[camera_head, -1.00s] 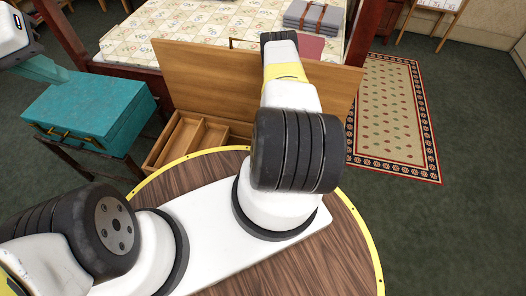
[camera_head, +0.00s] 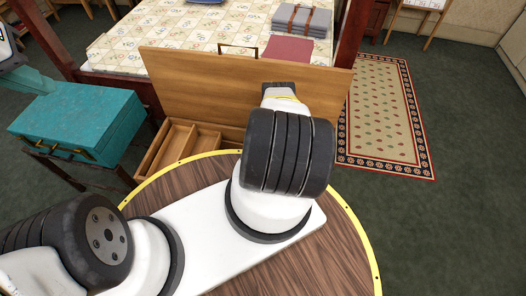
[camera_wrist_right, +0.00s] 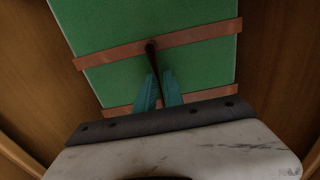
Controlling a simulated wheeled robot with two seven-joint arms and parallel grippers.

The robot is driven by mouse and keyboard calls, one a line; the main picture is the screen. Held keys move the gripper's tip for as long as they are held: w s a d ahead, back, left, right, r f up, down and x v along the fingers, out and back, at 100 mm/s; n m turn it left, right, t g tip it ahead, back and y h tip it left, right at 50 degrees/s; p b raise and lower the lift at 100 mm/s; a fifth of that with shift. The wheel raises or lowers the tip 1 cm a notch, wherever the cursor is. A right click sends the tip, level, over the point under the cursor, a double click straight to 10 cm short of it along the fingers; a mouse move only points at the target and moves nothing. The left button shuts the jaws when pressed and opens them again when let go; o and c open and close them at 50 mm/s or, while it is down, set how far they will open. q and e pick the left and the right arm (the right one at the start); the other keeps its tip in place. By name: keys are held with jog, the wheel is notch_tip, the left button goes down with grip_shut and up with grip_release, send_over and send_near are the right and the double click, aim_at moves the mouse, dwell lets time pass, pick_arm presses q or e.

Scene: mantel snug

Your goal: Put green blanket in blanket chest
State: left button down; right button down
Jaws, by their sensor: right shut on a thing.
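The green blanket (camera_wrist_right: 205,65) has brown straps and fills the middle of the right wrist view. My right gripper (camera_wrist_right: 159,78) has its teal fingers shut on the dark handle of the blanket's strap. Wooden walls of the blanket chest (camera_wrist_right: 268,75) show on both sides of the blanket; I cannot tell if it touches the bottom. In the head view the chest's lid stands open (camera_head: 215,85), and part of its divided inside (camera_head: 172,147) shows. My right arm hides the right gripper and blanket there. My left gripper (camera_head: 28,82) is at the left edge, over the teal case.
A teal case (camera_head: 78,122) stands on a dark stand left of the chest. The bed (camera_head: 170,30) behind the lid holds a strapped grey blanket (camera_head: 300,20) and a flat red item (camera_head: 288,50). A patterned rug (camera_head: 380,115) and open carpet lie to the right.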

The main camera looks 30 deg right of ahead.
jog(key=shift+f, duration=0.1)
jog(key=c, duration=1.5)
grip_release()
jog(key=shift+o, duration=0.2)
notch_tip(320, 180, up, 12)
